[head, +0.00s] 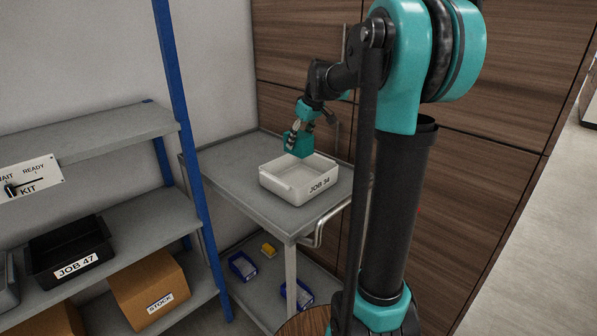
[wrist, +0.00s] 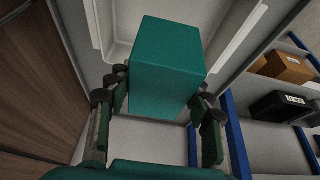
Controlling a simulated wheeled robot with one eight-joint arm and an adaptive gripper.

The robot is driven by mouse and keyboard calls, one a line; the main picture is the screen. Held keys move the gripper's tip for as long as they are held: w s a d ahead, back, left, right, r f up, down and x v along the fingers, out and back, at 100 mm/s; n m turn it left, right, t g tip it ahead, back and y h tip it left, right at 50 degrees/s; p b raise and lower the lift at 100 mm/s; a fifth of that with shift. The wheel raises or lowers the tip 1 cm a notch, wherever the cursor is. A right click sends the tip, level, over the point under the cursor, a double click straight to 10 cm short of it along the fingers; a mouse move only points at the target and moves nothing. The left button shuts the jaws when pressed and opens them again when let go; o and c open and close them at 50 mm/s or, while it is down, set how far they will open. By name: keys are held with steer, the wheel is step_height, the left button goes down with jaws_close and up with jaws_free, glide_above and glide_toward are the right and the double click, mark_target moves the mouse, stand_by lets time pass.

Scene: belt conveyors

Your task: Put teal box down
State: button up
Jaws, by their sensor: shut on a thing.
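My gripper (wrist: 158,112) is shut on the teal box (wrist: 168,60), with the fingers on either side of it in the wrist view. In the head view the teal box (head: 299,144) is held over the white bin (head: 286,188) labelled JOB 34. The box hides part of the bin's far rim. The bin (wrist: 222,52) also shows behind the box in the wrist view. I cannot tell whether the box touches the bin's floor. The bin stands on the top of a grey cart (head: 225,172).
A shelf rack with a blue post (head: 186,110) stands left of the cart. It holds a black JOB 47 bin (head: 68,250) and a cardboard STOCK box (head: 150,288). A wood-panelled wall (head: 305,65) stands behind.

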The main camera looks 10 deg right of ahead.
mark_target(308, 147)
step_height(308, 147, down, 12)
steer(key=shift+f, duration=0.1)
stand_by(0.4)
steer(key=o, duration=1.3)
steer(key=shift+f, duration=0.1)
steer(key=v, duration=1.2)
steer(key=shift+r, duration=0.2)
